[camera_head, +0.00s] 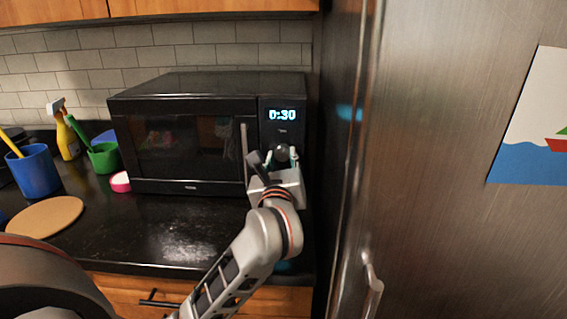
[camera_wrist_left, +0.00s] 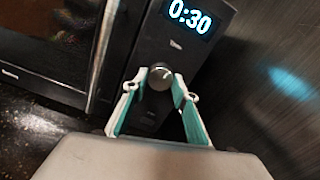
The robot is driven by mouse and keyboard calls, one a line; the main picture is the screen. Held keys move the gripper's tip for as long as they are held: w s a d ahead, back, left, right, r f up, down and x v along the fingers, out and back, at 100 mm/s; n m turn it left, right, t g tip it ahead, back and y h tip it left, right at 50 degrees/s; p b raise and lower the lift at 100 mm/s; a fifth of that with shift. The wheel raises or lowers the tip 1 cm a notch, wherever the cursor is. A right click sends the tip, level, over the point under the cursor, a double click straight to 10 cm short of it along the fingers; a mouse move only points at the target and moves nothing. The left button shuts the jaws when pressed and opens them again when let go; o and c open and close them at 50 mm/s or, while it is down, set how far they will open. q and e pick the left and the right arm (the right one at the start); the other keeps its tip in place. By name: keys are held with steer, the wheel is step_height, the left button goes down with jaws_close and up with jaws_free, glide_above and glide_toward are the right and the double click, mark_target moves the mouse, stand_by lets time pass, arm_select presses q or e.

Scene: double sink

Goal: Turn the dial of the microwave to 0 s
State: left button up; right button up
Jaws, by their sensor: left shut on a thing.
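The black microwave (camera_head: 190,135) stands on the dark counter against the tiled wall. Its display (camera_head: 283,114) reads 0:30, and the display also shows in the left wrist view (camera_wrist_left: 190,17). The round dial (camera_head: 282,152) is below the display on the control panel. My left gripper (camera_head: 281,158) is at the panel, and in the left wrist view its two fingertips sit on either side of the dial (camera_wrist_left: 160,77), shut on it. The lower part of the panel is partly hidden by the gripper. My right gripper is not in view.
A steel fridge (camera_head: 440,220) stands close to the right of the microwave. The microwave door handle (camera_head: 245,153) is just left of my gripper. A blue cup (camera_head: 34,172), a green cup (camera_head: 104,158), a spray bottle (camera_head: 66,138) and a round board (camera_head: 45,217) are at left.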

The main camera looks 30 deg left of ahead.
mark_target(283, 112)
arm_select(q)
steer(key=shift+f+n+b, duration=0.25)
steer(key=shift+n+b, duration=0.2)
steer(key=shift+n, duration=0.25)
steer(key=shift+r+n+b, duration=0.1)
steer(key=shift+n+b, duration=0.35)
steer(key=shift+n, duration=0.55)
steer(key=shift+r, duration=0.15)
steer(key=o, duration=1.1)
steer(key=shift+r, duration=0.1)
step_height(283, 112, up, 10)
steer(key=shift+f, duration=0.1)
